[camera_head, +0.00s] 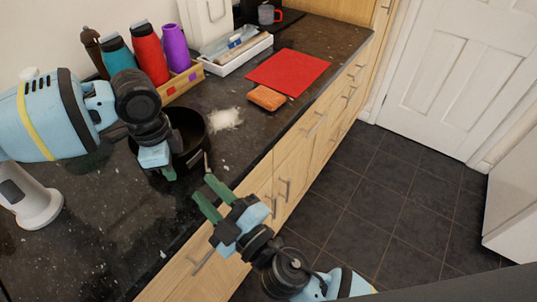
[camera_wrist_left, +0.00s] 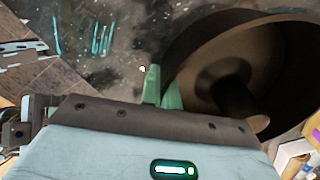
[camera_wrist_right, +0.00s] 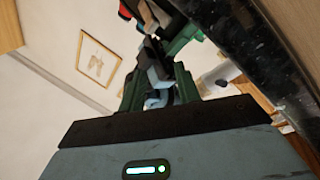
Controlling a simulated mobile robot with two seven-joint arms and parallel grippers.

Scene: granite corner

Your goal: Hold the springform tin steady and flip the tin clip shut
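The dark round springform tin (camera_head: 194,126) stands on the granite counter, partly hidden behind my left arm. A small light piece, likely the tin clip (camera_head: 207,163), shows on its near right side; its position is too small to tell. My left gripper (camera_head: 169,174) is at the tin's near wall. In the left wrist view its fingers (camera_wrist_left: 162,88) are close together, with the edge of the tin (camera_wrist_left: 255,28) between them. My right gripper (camera_head: 202,187) is open and empty just in front of the tin, near the clip. Its parted fingers show in the right wrist view (camera_wrist_right: 158,88).
White powder (camera_head: 225,119) lies right of the tin. Behind stand bottles in a wooden crate (camera_head: 183,84) and a white tray (camera_head: 238,56). An orange sponge (camera_head: 267,98) and red mat (camera_head: 289,72) lie farther right. The counter drops off at its front edge.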

